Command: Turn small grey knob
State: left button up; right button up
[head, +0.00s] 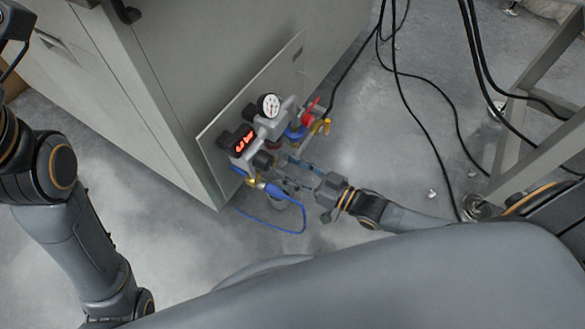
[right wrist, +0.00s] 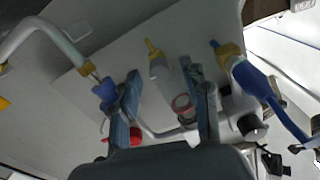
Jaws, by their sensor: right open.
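A pneumatic unit with several fittings is mounted on a plate on the cabinet's side. A small dark grey knob (head: 262,158) sits at its lower front, under the red-lit display. A dark round knob (right wrist: 250,127) also shows in the right wrist view, right of the fingers; I cannot tell if it is the same one. My right gripper (head: 287,171) is open and empty, with its fingers pointing at the unit's lower part. In the right wrist view its two fingers (right wrist: 165,100) stand apart. Only a cut-off dark part at the upper left may be my left gripper.
The unit carries a white gauge (head: 268,105), a red-lit display (head: 243,141), a red handle (head: 311,107) and a blue hose (head: 290,231). The cabinet (head: 110,90) stands at the left. Black cables hang near a metal frame (head: 535,90) at the right.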

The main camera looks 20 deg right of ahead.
jog(key=shift+c, duration=0.2)
grip_shut()
